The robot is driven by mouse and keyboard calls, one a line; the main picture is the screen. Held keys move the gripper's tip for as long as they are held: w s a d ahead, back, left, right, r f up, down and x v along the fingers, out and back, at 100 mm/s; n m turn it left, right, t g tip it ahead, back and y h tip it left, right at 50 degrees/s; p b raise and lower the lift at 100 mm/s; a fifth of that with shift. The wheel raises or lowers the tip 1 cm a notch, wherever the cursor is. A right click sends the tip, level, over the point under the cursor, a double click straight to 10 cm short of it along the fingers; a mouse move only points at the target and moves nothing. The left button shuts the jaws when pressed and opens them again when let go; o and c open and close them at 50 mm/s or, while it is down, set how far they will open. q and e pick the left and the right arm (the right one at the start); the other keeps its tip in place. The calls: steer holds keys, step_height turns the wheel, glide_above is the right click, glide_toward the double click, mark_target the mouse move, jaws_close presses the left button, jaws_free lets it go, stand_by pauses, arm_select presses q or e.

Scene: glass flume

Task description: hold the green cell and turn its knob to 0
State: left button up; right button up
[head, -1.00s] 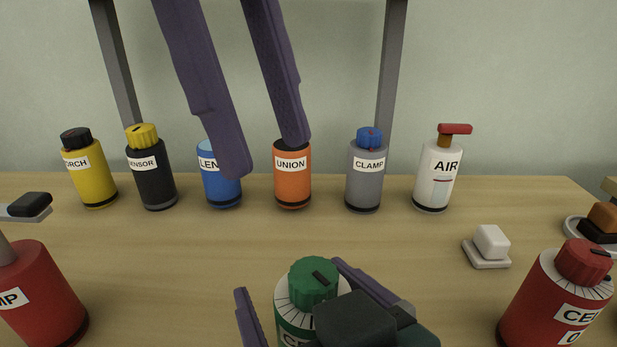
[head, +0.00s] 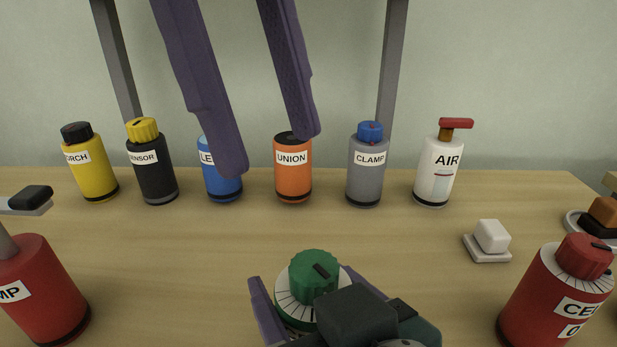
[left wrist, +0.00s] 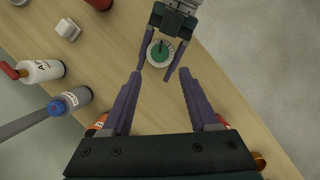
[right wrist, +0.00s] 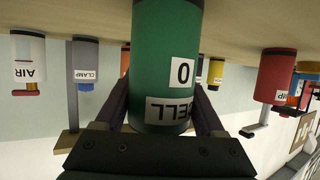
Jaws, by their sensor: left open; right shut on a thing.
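The green cell (head: 283,308) has a ribbed green knob (head: 308,284) with a black mark, above a white collar with dark lines. My right gripper (head: 300,276) is shut around its body. In the right wrist view the cell's green body (right wrist: 165,50) fills the middle, with white labels "0" and "CELL" upside down. In the head view its lower part is hidden by my right gripper. My left gripper (head: 268,153) is open and empty, up beyond the cell. In the left wrist view the knob (left wrist: 160,52) shows just beyond and between the left fingertips (left wrist: 160,72), apparently untouched.
A red cell (head: 535,300) stands at right and a red bottle (head: 45,295) at left. A back row includes the orange union bottle (head: 292,185), grey clamp bottle (head: 364,185) and white air bottle (head: 437,175). A white block (head: 491,236) lies at right.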

mark_target(314, 265)
arm_select(q)
steer(key=m, duration=0.2)
steer(key=s+d+f+m+t+y, duration=0.1)
steer(key=m, duration=0.1)
steer(key=d+m+y, duration=0.1)
steer(key=m, duration=0.2)
steer(key=shift+s+d+f+t, duration=0.2)
steer(key=shift+s+d+t, duration=0.05)
steer(key=shift+s+t, duration=0.1)
steer(key=m, duration=0.3)
steer(key=shift+s+d+f+t+y, duration=0.25)
steer(key=shift+f+y, duration=0.1)
steer(key=shift+y, duration=0.05)
steer(key=shift+f, duration=3.5)
